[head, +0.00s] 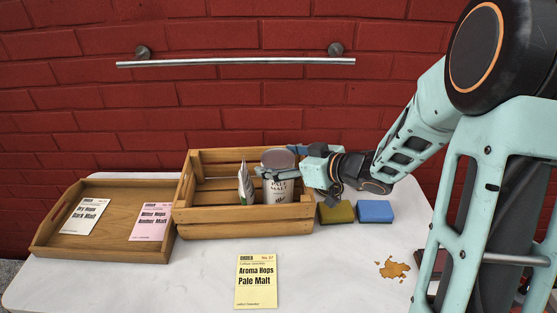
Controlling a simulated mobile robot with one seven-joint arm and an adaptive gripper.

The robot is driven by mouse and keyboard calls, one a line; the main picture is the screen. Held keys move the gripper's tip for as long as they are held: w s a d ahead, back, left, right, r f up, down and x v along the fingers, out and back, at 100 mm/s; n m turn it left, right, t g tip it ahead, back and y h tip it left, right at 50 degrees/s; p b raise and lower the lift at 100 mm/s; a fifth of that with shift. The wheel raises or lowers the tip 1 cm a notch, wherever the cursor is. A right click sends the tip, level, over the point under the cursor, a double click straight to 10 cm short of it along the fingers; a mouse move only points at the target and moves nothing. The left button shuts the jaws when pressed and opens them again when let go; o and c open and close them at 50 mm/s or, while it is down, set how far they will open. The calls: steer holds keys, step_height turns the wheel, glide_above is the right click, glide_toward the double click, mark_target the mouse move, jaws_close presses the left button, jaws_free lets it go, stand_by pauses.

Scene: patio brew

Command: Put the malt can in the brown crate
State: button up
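The malt can (279,188), white with a grey-brown lid and a "Pale Malt" label, stands upright within the outline of the brown crate (245,222), toward its right end. Its lower edge meets the top of the crate's front slats, so I cannot tell whether it touches the crate floor. My gripper (281,165) reaches in from the right, with its fingers around the upper part of the can. It appears shut on the can. The far finger is mostly hidden behind the lid.
A wooden tray (98,250) with two cards stands left. An olive sponge (337,212) and a blue sponge (375,211) lie right. An order card (256,281) and a brown spill (393,268) are in front.

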steer(key=shift+r, duration=0.15)
steer(key=p+v, duration=0.2)
steer(key=v, duration=1)
steer(key=shift+w+r, duration=0.1)
